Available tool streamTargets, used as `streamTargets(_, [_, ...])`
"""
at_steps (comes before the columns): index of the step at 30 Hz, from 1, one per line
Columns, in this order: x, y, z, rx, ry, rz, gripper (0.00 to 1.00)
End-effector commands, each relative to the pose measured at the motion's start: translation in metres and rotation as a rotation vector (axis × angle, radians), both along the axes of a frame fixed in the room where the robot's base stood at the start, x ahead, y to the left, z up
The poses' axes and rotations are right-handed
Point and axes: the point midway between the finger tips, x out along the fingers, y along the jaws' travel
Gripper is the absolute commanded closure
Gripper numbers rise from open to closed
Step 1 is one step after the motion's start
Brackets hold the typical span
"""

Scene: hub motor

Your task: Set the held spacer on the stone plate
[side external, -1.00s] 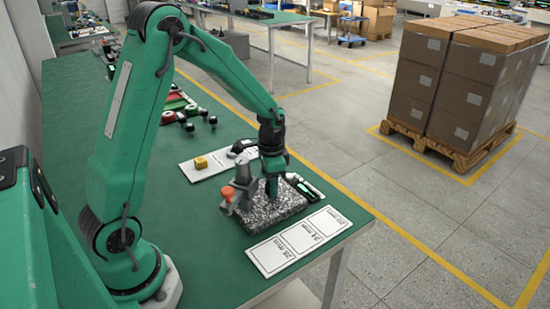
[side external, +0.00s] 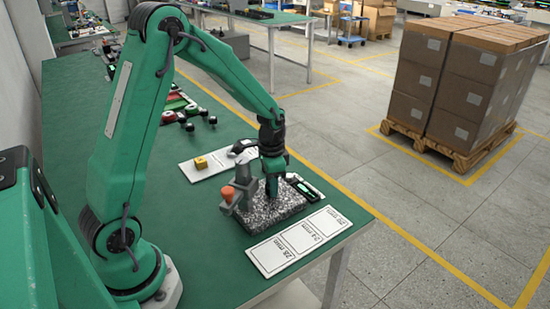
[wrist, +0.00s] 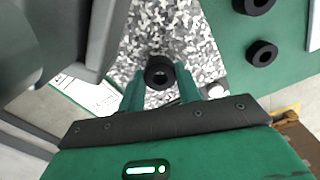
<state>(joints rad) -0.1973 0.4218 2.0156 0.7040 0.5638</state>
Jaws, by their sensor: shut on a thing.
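The spacer (wrist: 159,73) is a short black ring with a hole, seen between my fingertips in the wrist view. My gripper (wrist: 160,84) is shut on it. The stone plate (side external: 266,214) is a speckled black and white slab on the green table. In the side view my gripper (side external: 271,192) points down over the plate, close to its surface. The spacer is hidden or too small to make out there. In the wrist view the plate (wrist: 165,22) lies behind the spacer; I cannot tell whether they touch.
A grey stand with an orange knob (side external: 228,193) stands at the plate's left, close to my gripper. A white card with marked boxes (side external: 300,240) lies in front. Two loose black rings, one of them here (wrist: 262,53), lie on the green surface. A yellow block (side external: 201,162) sits behind.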

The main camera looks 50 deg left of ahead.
Motion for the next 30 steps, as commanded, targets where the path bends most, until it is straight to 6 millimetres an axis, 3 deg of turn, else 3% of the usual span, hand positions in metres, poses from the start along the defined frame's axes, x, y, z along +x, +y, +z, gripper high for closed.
streamTargets(30, [-0.0001, -0.0001, -0.0089, 0.0, 0.001, 0.0, 0.89])
